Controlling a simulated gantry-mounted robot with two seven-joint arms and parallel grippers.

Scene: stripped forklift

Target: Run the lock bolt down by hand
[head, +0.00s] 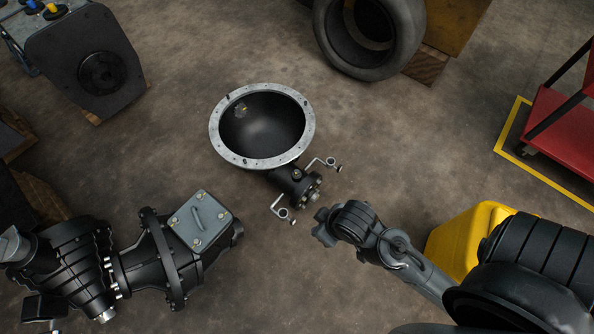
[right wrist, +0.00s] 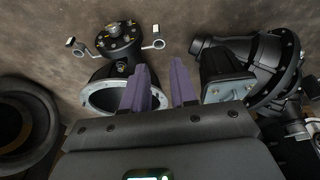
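A black bowl-shaped housing with a grey bolted flange (head: 262,124) stands on the floor. Its neck (head: 293,183) ends in a cluster of bolts (head: 314,195) and carries two bent metal levers (head: 321,162) with small fasteners at their ends. I cannot tell which fastener is the lock bolt. The bolted end also shows in the right wrist view (right wrist: 117,36). My right gripper (head: 322,228) is below and right of the neck, apart from it. In the right wrist view its purple fingers (right wrist: 162,76) are spread with nothing between them. My left gripper is out of view.
A black gearbox-like unit with a grey cover plate (head: 198,220) lies at lower left. A tyre (head: 370,62) is at the top, a red cart (head: 560,125) at right, and a yellow object (head: 463,237) beside my right arm. Floor around the housing is clear.

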